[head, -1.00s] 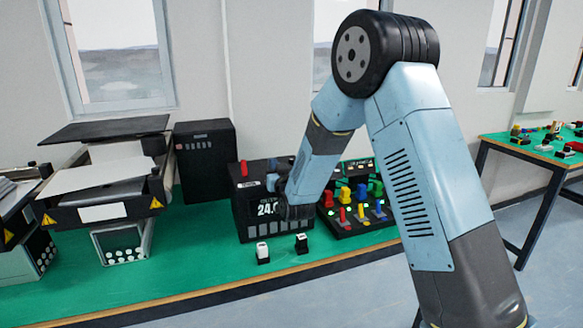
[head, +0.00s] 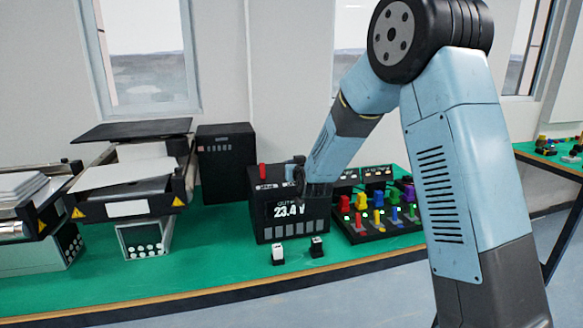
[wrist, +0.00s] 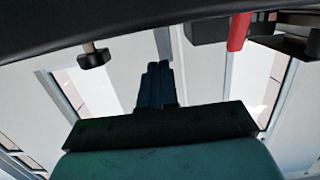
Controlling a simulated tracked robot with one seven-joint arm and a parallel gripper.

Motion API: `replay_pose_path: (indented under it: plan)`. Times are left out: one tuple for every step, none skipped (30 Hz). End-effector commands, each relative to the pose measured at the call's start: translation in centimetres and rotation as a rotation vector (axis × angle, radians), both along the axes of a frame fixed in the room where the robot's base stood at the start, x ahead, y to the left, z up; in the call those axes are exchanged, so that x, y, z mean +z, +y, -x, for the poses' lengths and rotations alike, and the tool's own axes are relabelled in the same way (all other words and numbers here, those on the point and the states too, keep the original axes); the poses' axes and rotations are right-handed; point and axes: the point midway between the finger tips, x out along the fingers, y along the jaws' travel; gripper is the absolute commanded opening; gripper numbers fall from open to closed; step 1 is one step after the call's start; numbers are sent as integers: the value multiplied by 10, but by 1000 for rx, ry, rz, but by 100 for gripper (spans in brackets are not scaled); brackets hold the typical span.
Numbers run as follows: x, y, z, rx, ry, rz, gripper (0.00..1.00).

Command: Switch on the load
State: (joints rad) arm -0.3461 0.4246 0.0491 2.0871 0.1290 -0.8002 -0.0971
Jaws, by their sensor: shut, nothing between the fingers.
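Two small rocker switches stand in front of the box: one with a white top (head: 278,255) and a darker one (head: 317,247). I cannot tell which thing is the load's switch. My gripper (wrist: 154,68) is shut and empty. In the head view the arm's end is at the box's upper right, partly covering it.
A panel with coloured buttons and lit lamps (head: 380,228) stands right of the box. The green bench front (head: 210,277) is clear. A black knob (wrist: 93,58) shows in the wrist view.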

Motion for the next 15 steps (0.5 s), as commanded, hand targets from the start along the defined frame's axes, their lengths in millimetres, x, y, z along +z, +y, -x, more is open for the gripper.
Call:
replay_pose_path:
  plan:
    - [3, -2, 5, 1, 0, 0, 0]
    - [4, -3, 9, 2, 0, 0, 0]
    - [6, -5, 13, 3, 1, 0, 0]
    - [8, -6, 17, 3, 1, 0, 0]
    - [10, -6, 22, 5, 2, 1, 0]
    - [12, -7, 29, 6, 2, 1, 0]
    - [14, -9, 34, 6, 2, 1, 0]
    - [16, -10, 39, 6, 1, 0, 0]
    - [18, -13, 46, 6, 2, 1, 0]
    - [20, -14, 50, 6, 1, 0, 0]
    - [22, -16, 55, 5, 1, 1, 0]
    - [24, -18, 61, 5, 1, 1, 0]
    - [26, -20, 66, 4, 0, 0, 0]
    - [27, -22, 70, 4, 1, 0, 0]
    - [29, -24, 76, 3, 1, 0, 0]
